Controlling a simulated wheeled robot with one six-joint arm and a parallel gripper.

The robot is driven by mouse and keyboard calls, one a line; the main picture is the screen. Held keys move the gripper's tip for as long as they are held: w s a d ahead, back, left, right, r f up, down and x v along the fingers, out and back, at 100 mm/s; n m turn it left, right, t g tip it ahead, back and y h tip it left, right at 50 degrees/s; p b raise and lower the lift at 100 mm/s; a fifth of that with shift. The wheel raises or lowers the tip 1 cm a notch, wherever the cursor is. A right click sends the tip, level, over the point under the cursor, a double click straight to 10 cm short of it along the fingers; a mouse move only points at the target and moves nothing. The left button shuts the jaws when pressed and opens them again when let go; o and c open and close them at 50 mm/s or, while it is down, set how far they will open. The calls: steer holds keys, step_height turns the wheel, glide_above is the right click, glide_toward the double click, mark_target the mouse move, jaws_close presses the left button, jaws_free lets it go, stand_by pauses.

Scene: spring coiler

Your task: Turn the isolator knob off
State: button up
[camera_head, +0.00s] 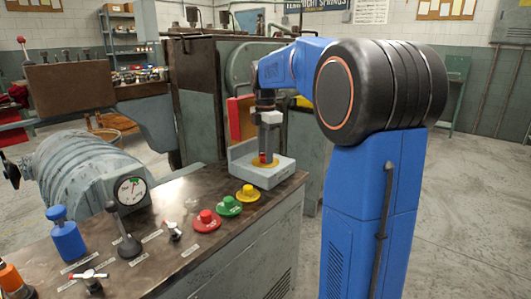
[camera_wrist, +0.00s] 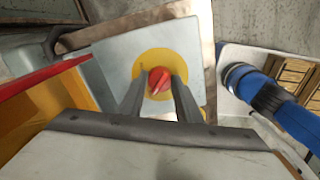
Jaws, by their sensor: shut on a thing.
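The isolator knob is red and sits on a yellow round plate on a light grey box. In the wrist view the red knob (camera_wrist: 160,80) shows between the tips of my gripper (camera_wrist: 158,88), with the yellow plate (camera_wrist: 151,59) around it. My gripper is shut on the knob. In the head view my gripper (camera_head: 264,156) points down at the box (camera_head: 283,172) at the far end of the bench, and the knob is mostly hidden by the fingers. The knob's exact angle is hard to tell.
A red panel (camera_head: 241,118) stands behind the box and shows close on the left in the wrist view (camera_wrist: 40,75). Yellow (camera_head: 249,191), green (camera_head: 229,205) and red (camera_head: 206,219) buttons sit in front. A lever (camera_head: 127,238) and a blue knob (camera_head: 65,235) are farther left.

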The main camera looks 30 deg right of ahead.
stand_by(0.4)
steer(key=o, duration=1.1)
steer(key=shift+c, duration=0.2)
